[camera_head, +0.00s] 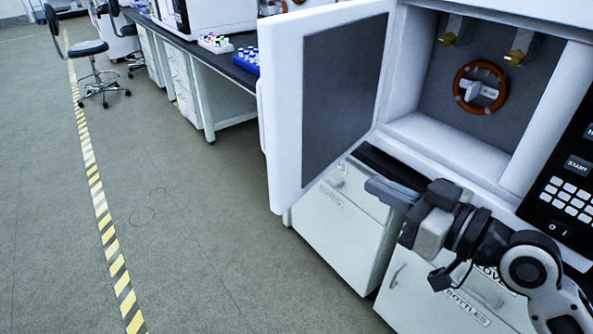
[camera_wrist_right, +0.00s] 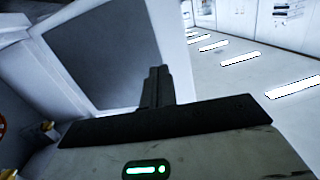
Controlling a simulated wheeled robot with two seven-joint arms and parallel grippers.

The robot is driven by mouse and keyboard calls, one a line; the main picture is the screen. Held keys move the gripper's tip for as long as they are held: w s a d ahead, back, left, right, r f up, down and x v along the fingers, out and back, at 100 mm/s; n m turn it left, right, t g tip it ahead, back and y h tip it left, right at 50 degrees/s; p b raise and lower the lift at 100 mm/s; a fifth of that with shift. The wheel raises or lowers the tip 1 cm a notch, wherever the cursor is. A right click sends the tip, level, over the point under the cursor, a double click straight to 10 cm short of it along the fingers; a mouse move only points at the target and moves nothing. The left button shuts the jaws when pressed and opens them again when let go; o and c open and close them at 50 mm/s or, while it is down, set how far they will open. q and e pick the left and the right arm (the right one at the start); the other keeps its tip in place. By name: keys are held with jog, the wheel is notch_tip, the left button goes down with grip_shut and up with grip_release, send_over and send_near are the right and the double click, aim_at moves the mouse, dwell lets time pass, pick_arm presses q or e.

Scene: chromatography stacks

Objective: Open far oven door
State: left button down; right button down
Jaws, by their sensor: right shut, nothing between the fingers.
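The near oven (camera_head: 455,150) has its white door (camera_head: 280,130) with a dark inner panel swung wide open to the left. Its chamber shows a round brown coil (camera_head: 481,87) and two brass fittings on the back wall. My right gripper (camera_head: 380,190) is shut and empty, just below and in front of the open door's inner side. In the right wrist view, the shut fingers (camera_wrist_right: 156,85) point toward the door panel (camera_wrist_right: 100,50); I cannot tell whether they touch it. My left gripper is not in view. I cannot tell whether this oven is the far one.
A keypad panel (camera_head: 570,190) is at the right of the oven. White cabinets (camera_head: 340,235) stand below the bench. A blue vial rack (camera_head: 246,60) and a white vial rack (camera_head: 215,43) sit farther along. A stool (camera_head: 95,75) stands at the upper left; the floor (camera_head: 200,230) is clear.

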aim_at(284, 135)
jog(key=w+a+r, duration=0.1)
jog(key=w+a, duration=0.1)
jog(key=a, duration=0.1)
jog(key=w+a+r+n+y+p, duration=0.1)
jog(key=w+a, duration=0.1)
jog(key=a, duration=0.2)
jog(key=w+a+r+n+g+y+p, duration=0.1)
jog(key=w+a, duration=0.1)
jog(key=a, duration=0.2)
jog(key=shift+w+a+r, duration=0.1)
jog(key=shift+w+r, duration=0.2)
jog(key=shift+w, duration=0.1)
jog(key=shift+w+a+p, duration=0.35)
jog(key=shift+a, duration=0.05)
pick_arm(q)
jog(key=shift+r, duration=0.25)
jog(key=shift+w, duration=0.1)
